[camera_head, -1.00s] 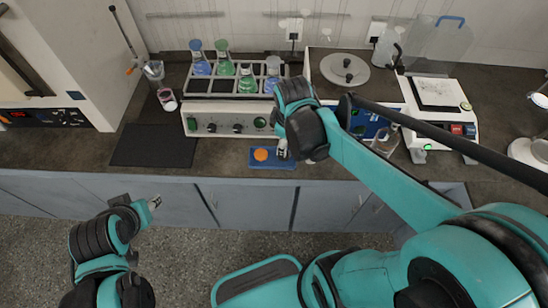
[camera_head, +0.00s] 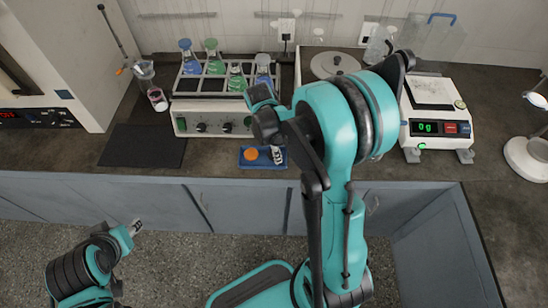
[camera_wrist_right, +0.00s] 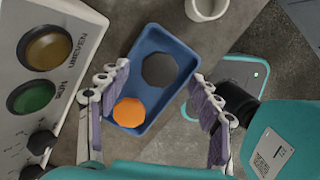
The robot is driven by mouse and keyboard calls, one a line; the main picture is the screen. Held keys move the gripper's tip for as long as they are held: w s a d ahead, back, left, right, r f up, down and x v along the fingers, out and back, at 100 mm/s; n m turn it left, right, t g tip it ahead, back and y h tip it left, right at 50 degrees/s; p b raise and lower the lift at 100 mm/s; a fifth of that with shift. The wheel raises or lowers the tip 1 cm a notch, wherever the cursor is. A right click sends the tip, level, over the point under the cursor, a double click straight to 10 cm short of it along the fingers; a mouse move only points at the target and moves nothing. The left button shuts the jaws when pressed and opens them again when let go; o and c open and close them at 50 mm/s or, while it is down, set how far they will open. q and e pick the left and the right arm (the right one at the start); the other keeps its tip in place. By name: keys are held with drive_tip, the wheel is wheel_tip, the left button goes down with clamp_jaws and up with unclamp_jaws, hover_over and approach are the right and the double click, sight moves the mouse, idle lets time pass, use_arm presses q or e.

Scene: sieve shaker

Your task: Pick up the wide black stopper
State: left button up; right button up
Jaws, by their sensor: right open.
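The wide black stopper (camera_wrist_right: 158,70) lies in a small blue tray (camera_wrist_right: 150,37), towards its far end in the right wrist view. An orange stopper (camera_wrist_right: 129,112) lies in the same tray, nearer the left finger. My right gripper (camera_wrist_right: 161,76) is open and empty, its two fingers spread on either side of the tray with the black stopper between their tips. In the head view my right gripper (camera_head: 278,156) is over the tray's right part (camera_head: 263,165) and hides the black stopper. My left gripper (camera_head: 136,227) is low, in front of the counter, its finger gap unclear.
A shaker with a knobbed front panel (camera_head: 218,122) and several flasks stands just behind the tray. A dark mat (camera_head: 143,146) lies to its left. A balance reading 0 g (camera_head: 436,118) stands to the right. A white cup (camera_wrist_right: 205,7) is beyond the tray in the wrist view.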

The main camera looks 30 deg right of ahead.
wheel_tip(320, 180, down, 2)
drive_tip(key=shift+d+f, duration=0.1)
drive_tip(key=shift+d, duration=0.05)
drive_tip(key=c, duration=1)
drive_tip(key=shift+c, duration=0.2)
drive_tip(key=shift+r, duration=0.2)
